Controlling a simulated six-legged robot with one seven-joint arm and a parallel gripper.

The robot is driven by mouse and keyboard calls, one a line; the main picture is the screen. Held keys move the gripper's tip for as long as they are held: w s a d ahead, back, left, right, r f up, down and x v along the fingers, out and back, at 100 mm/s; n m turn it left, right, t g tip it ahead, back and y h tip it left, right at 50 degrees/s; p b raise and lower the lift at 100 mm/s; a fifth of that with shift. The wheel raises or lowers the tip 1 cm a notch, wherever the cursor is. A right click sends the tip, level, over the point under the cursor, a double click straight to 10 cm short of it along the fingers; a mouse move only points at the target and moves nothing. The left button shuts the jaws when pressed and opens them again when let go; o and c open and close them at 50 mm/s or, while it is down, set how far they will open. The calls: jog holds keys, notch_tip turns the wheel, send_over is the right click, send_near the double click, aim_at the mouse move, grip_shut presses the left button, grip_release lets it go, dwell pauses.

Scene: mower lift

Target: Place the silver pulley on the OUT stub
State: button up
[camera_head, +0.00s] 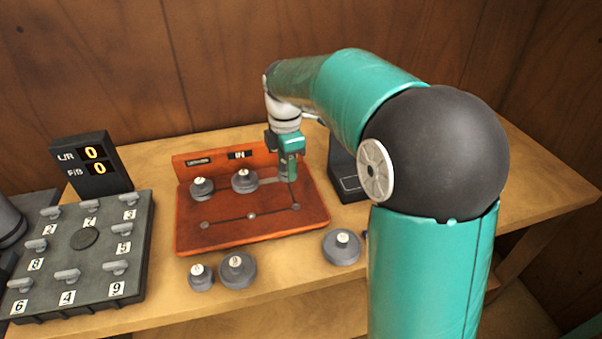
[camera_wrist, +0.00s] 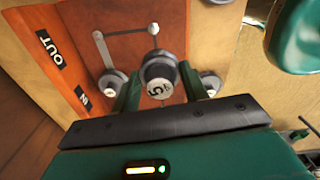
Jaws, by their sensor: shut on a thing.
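My gripper (camera_head: 288,172) hangs over the back right of the red-brown board (camera_head: 228,233). In the wrist view its green fingers (camera_wrist: 160,88) are shut on a silver pulley (camera_wrist: 160,76) with a cap marked 5. The pulley looks held above the board; the height gap cannot be told. The OUT label (camera_wrist: 50,47) stands on the board's back strip, with a bare pale stub (camera_wrist: 98,35) near it. The IN label (camera_wrist: 83,97) is farther along, with a fitted grey pulley (camera_wrist: 113,84) beside it. In the head view the held pulley is mostly hidden by the fingers.
Two pulleys (camera_head: 202,188) (camera_head: 244,181) sit on the board. Loose pulleys (camera_head: 200,278) (camera_head: 237,271) (camera_head: 341,248) lie in front on the table. A numbered grey rack (camera_head: 85,238) and a display reading 0 and 0 (camera_head: 92,165) stand left. A dark box (camera_head: 348,182) stands right.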

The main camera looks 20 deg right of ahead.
jog(key=shift+a+r, duration=0.1)
jog(key=shift+a, duration=0.35)
jog(key=shift+w, duration=0.25)
jog(key=w+d+f, duration=0.1)
jog(key=w+f, duration=0.2)
jog(key=w, duration=0.1)
jog(key=w+d+f, duration=0.1)
jog(key=w+f, duration=0.2)
jog(key=w, duration=0.1)
jog(key=w+d+f, duration=0.1)
jog(key=w+f, duration=0.2)
jog(key=w, duration=0.1)
jog(key=shift+w+f, duration=0.25)
jog(key=shift+w, duration=0.05)
jog(key=shift+w+d+f, duration=0.1)
jog(key=shift+w+f, duration=0.1)
jog(key=shift+f, duration=1.6)
jog(key=shift+f, duration=0.15)
jog(key=o, duration=1.2)
jog(key=shift+c, duration=0.2)
